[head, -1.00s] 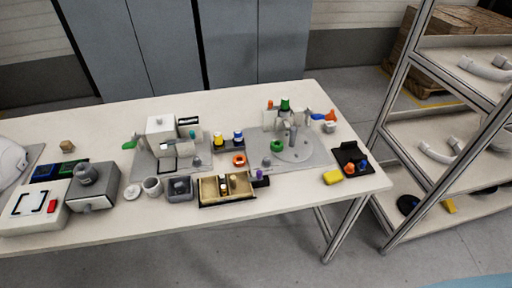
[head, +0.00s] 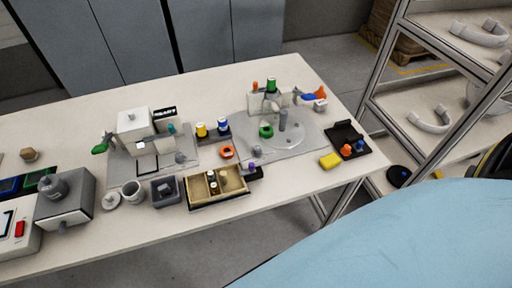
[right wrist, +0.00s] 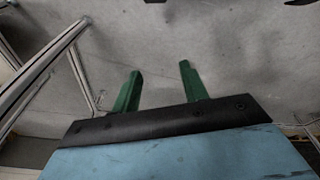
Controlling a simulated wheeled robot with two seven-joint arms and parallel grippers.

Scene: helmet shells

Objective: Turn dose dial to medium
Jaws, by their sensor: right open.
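A grey box-shaped machine with a round dark-grey top part (head: 65,205) stands at the left of the table in the head view. A small grey knob (head: 62,228) shows low on its front face; it may be the dose dial, but its markings are too small to read. My right gripper (right wrist: 160,68) has two green fingers spread apart, with nothing between them, over bare grey floor in the right wrist view. My light-blue right arm fills the lower right of the head view, well away from the machine. My left gripper is not in view.
A white machine (head: 135,124) with a READY sign stands right of the grey box. A metal shelf rack (head: 385,80) stands at the right.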

